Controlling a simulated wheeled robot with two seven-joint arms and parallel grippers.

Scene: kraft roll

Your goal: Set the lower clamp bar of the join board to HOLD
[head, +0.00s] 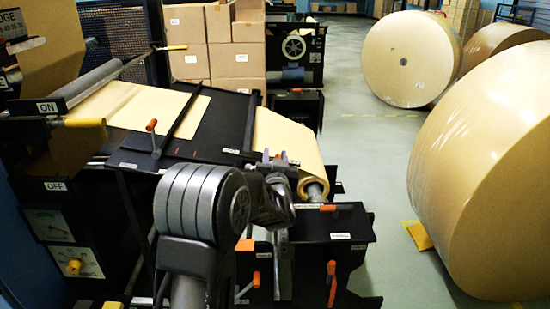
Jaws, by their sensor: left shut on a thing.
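The black join board (222,122) slopes down in the middle, with brown paper on its upper part. One dark clamp bar (184,112) crosses it, with an orange handle (152,125) at its near end. A second, lower dark bar (251,125) lies at the board's right edge, beside the paper roll. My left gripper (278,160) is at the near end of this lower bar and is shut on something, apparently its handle. A bit of orange shows at the jaws; the rest is hidden. The small labels there are unreadable. My right gripper is out of view.
A brown paper roll (288,148) hangs just beyond the gripper. Orange levers (331,270) stand on the black frame in front. A yellow-handled lever (85,122) sits by an ON label at left.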

